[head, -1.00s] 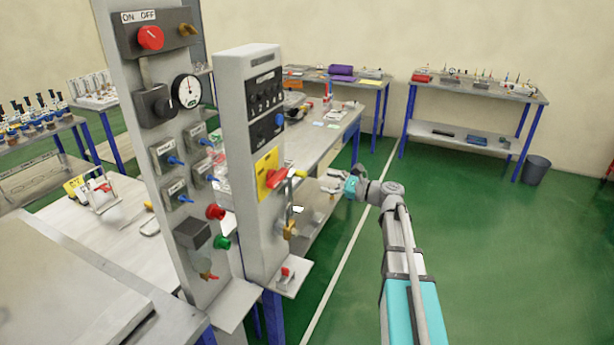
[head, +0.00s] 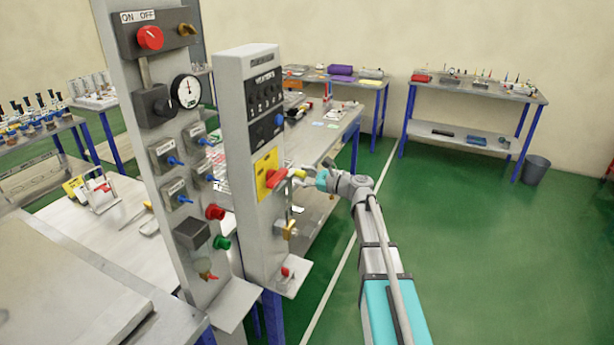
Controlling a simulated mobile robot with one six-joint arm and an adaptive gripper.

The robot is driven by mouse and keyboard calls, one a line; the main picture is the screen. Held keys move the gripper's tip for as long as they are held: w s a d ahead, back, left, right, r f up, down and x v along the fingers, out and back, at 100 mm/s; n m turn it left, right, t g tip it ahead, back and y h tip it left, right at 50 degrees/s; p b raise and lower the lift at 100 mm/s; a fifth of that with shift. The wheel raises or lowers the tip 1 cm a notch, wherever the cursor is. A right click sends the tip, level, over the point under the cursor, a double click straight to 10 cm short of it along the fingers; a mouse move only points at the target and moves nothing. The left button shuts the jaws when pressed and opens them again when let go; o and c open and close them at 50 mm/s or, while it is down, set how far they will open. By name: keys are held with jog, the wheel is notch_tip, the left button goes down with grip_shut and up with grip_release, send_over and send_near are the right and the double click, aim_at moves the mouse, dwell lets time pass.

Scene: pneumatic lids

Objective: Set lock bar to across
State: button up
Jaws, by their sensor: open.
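The grey control column carries a yellow plate (head: 262,163) with a red handle (head: 276,178). A thin grey bar, which looks like the lock bar (head: 289,200), hangs upright just right of the handle. A small brass knob (head: 299,174) shows near its top, and a brass padlock (head: 288,230) is at its lower end. My gripper (head: 306,180) is open at the right side of the column, close to the knob and the bar's top. Whether its fingers touch either is too small to tell.
A taller panel (head: 150,90) with a gauge, switches and buttons stands left of the column. A small shelf (head: 292,280) juts out at the column's foot. A workbench (head: 325,130) stands behind.

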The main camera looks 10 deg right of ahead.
grip_shut()
jog(key=shift+s+a, duration=0.8)
jog(key=shift+s, duration=0.3)
jog(key=shift+s+a, duration=0.8)
jog(key=shift+s, duration=0.3)
grip_release()
jog(key=shift+s+a, duration=0.1)
